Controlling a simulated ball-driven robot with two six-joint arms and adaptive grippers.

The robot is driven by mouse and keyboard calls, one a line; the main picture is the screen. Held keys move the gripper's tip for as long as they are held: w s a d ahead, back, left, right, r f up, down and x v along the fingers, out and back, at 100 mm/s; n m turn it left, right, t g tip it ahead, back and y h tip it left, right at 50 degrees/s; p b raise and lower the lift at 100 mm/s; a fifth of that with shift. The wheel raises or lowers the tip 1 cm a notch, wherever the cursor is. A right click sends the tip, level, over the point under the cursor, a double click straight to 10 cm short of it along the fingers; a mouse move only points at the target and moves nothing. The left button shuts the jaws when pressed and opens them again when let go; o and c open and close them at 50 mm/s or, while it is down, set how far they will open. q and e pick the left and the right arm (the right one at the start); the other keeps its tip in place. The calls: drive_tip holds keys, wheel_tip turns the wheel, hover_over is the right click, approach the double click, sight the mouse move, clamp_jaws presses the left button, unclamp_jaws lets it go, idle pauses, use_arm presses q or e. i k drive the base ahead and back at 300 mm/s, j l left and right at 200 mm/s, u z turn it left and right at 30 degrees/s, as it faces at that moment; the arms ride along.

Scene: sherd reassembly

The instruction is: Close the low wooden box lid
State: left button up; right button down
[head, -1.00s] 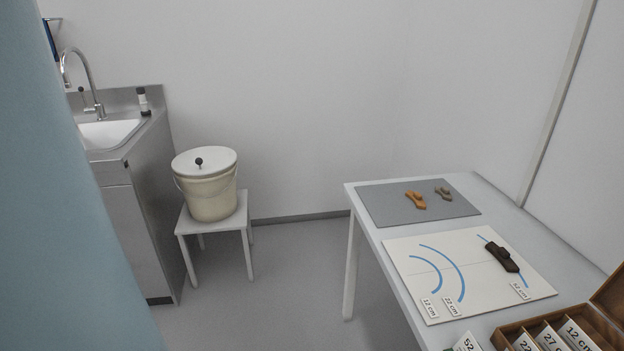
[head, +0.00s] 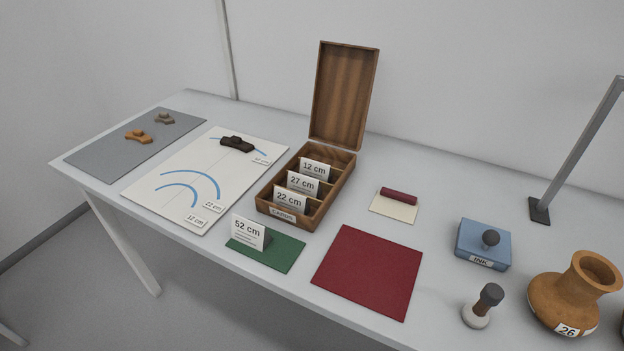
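The low wooden box (head: 264,205) stands on the table in the head view, a little left of the middle. Its lid (head: 342,95) is open and stands upright at the back, leaning slightly away. Inside, upright cards marked 12 cm (head: 315,168), 27 cm (head: 302,183) and 22 cm (head: 290,199) sit in separate compartments. A label on the box's front is small and hard to read. Neither of my grippers is in view.
A 52 cm card (head: 248,232) stands on a green mat (head: 285,254) before the box. A red mat (head: 367,271), blue INK box (head: 483,245), stamp (head: 482,305) and jar (head: 565,300) lie right. The white arc chart (head: 165,182) lies left.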

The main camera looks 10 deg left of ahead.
sight(345, 77)
drive_tip(key=k+u, duration=0.45)
drive_tip(key=k+j+u, duration=0.25)
drive_tip(key=u, duration=0.25)
drive_tip(key=k, duration=0.15)
